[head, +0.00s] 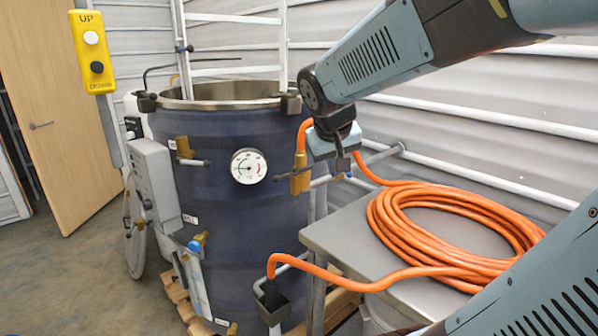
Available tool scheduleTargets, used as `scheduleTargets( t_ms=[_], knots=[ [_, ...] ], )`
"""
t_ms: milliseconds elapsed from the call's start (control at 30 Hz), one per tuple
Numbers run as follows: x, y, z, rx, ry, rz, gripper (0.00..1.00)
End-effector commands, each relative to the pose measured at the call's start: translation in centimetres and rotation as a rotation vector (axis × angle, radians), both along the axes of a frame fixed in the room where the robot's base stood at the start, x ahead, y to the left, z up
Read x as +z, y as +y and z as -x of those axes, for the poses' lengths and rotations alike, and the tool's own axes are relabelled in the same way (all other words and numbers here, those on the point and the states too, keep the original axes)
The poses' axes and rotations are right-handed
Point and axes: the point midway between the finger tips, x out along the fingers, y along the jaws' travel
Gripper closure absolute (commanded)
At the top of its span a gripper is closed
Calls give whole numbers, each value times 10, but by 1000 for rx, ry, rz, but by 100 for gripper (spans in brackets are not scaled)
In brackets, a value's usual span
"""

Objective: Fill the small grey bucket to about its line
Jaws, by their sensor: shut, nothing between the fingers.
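My gripper (342,168) is shut and empty, pointing down in front of the right side of a large dark blue vessel (235,225). A brass fitting (300,174) with an orange hose running up from it is just left of my gripper. A small blue part shows right by the fingertips; I cannot tell whether they touch it. I cannot make out a small grey bucket or its line. A pale rounded surface (385,314) shows low under the grey table, mostly hidden, and I cannot tell what it is.
A coil of orange hose (385,222) lies on a grey table (335,232) at right. The hose's lower end enters a dark holder (272,300). The vessel carries a gauge (249,166). A yellow UP/DOWN control (92,52) hangs at upper left. Floor at left is clear.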

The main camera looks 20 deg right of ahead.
Motion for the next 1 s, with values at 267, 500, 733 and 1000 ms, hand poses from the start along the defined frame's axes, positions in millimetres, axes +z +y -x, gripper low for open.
scheduleTargets(
  t_ms=[267,500,733,1000],
  knots=[
    [-16,-46,-89,-64,8,135,100],
    [-39,-79,-153,-78,-5,197,100],
    [-54,-93,-183,-78,-16,214,100],
    [-72,-105,-194,-77,-16,215,100]
  ],
)
